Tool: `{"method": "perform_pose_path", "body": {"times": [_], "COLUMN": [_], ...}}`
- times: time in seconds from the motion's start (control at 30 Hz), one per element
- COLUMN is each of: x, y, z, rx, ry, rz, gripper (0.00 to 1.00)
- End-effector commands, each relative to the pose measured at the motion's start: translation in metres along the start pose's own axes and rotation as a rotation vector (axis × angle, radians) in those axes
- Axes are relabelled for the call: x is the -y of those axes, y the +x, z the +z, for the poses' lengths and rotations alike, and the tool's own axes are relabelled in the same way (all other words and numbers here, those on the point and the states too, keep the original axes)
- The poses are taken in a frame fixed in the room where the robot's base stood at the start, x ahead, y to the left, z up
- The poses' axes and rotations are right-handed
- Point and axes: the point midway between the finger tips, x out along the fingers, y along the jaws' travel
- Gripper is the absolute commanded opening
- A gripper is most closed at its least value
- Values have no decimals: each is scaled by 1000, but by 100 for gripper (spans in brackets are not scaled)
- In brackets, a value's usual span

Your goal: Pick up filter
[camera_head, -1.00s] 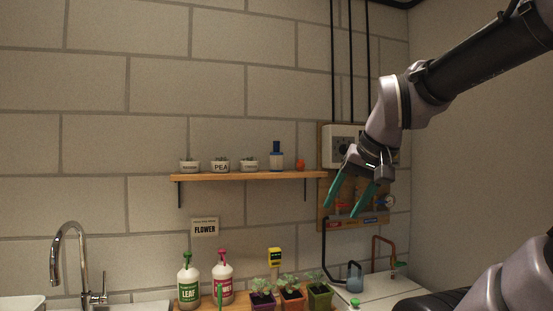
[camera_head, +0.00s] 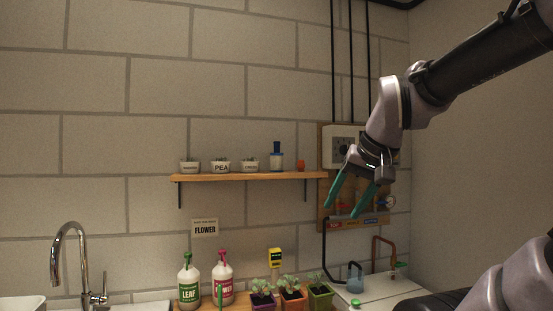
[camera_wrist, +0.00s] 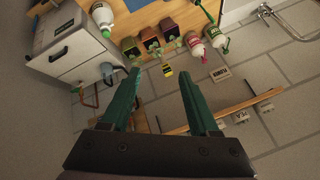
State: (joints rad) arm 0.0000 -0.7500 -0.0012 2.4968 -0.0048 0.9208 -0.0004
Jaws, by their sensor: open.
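A small blue and white cylinder (camera_head: 276,158), which looks like the filter, stands upright on the wooden wall shelf (camera_head: 240,177), between a white pot and a small orange thing. My gripper (camera_head: 341,210) has two teal fingers. It is open and empty, pointing down, right of the cylinder and lower in the head view, apart from it. In the wrist view my gripper (camera_wrist: 161,75) shows its fingers spread with nothing between them. I cannot make out the cylinder in the wrist view; a finger may hide it.
White labelled pots (camera_head: 220,166) stand left on the shelf. A wall panel (camera_head: 326,200) with valves and a grey box is behind my gripper.

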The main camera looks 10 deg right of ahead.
Motion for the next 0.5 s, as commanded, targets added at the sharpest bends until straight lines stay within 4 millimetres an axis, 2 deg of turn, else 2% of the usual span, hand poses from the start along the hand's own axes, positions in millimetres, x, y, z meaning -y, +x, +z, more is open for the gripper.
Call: {"method": "perform_pose_path", "body": {"times": [0.3, 0.37, 0.4, 0.5], "x": [0, 0, 0, -1], "y": [0, 0, 1, 6], "z": [0, -1, -4, -23], "rx": [0, -1, -7, -43], "ry": [0, -5, -23, -152], "rz": [0, 0, 1, 10], "gripper": [61, 84, 91, 91]}}
